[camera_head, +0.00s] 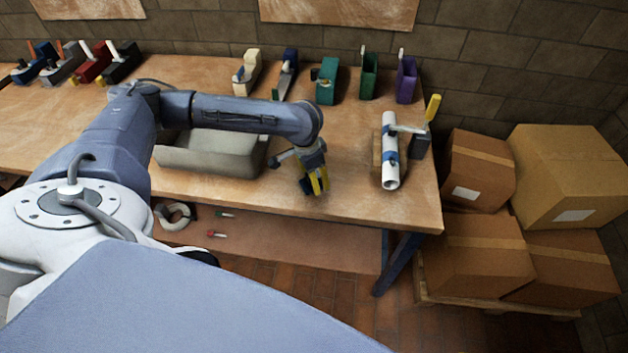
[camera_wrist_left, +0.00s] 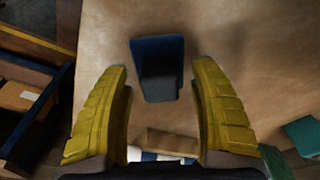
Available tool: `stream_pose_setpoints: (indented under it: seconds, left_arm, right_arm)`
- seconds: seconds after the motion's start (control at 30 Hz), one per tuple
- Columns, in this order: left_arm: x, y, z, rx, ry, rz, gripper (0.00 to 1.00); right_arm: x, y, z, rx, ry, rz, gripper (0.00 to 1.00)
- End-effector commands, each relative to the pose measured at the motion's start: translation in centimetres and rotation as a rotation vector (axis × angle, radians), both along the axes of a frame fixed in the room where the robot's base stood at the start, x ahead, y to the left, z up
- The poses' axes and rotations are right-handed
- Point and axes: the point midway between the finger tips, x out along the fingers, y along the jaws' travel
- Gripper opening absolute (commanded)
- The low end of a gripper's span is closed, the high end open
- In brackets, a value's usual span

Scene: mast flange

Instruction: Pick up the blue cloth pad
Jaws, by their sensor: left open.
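The blue pad (camera_wrist_left: 158,68) shows in the left wrist view as a small dark-blue block with a darker grey part, on the wooden bench top. It lies between the two yellow fingers, with a gap on each side. My left gripper (camera_head: 318,186) is open just over the front of the bench in the head view; its fingers (camera_wrist_left: 160,75) also show in the wrist view. In the head view the pad is mostly hidden by the gripper and hard to make out. My right gripper is not in view.
A white pipe (camera_head: 390,165) with blue bands rests on a wooden block to the right. A grey tray (camera_head: 205,160) stands to the left, under my arm. Several coloured holders, one teal (camera_head: 326,82), line the bench's back. Cardboard boxes (camera_head: 565,170) are stacked beyond the right edge.

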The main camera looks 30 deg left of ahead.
Motion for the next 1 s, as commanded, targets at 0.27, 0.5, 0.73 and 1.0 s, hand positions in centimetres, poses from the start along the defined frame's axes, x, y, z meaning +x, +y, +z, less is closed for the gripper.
stream_pose_setpoints:
  seconds: [0.27, 0.5, 0.73, 1.0]
  left_arm:
    - [-0.01, 0.02, 0.02, 0.000, 0.000, 0.000, 0.48]
    - [-0.02, 0.02, 0.03, 0.000, 0.000, 0.000, 0.20]
    - [-0.01, 0.02, 0.03, 0.000, 0.000, 0.001, 0.05]
    - [0.00, 0.03, 0.17, 0.000, 0.000, 0.001, 0.00]
  right_arm:
    - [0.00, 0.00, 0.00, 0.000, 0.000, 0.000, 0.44]
    - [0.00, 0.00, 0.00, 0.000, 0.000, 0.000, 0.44]
    - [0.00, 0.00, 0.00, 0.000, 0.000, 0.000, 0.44]
    - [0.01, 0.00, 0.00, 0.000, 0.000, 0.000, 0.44]
